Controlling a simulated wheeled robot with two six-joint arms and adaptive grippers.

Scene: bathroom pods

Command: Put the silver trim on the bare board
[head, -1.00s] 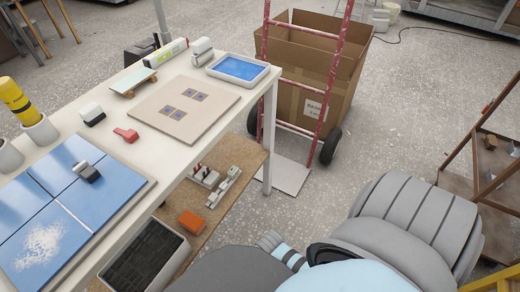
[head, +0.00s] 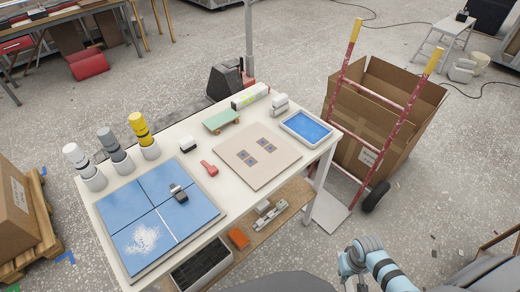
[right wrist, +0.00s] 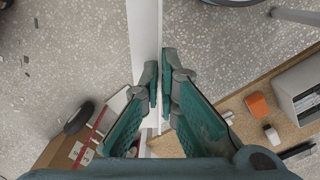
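The pale beige board (head: 257,172) lies flat on the white table, with small blue-brown squares on it. I cannot pick out the silver trim for certain; slim grey-silver pieces (head: 270,214) lie on the wooden shelf under the table. My right gripper (head: 352,262) is low at the lower right, off the table and apart from the board. In the right wrist view, its teal fingers (right wrist: 160,82) come almost together at the tips, with only a narrow gap and no held thing visible. My left gripper is not in view.
A red hand truck (head: 403,125) and cardboard box (head: 372,148) stand right.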

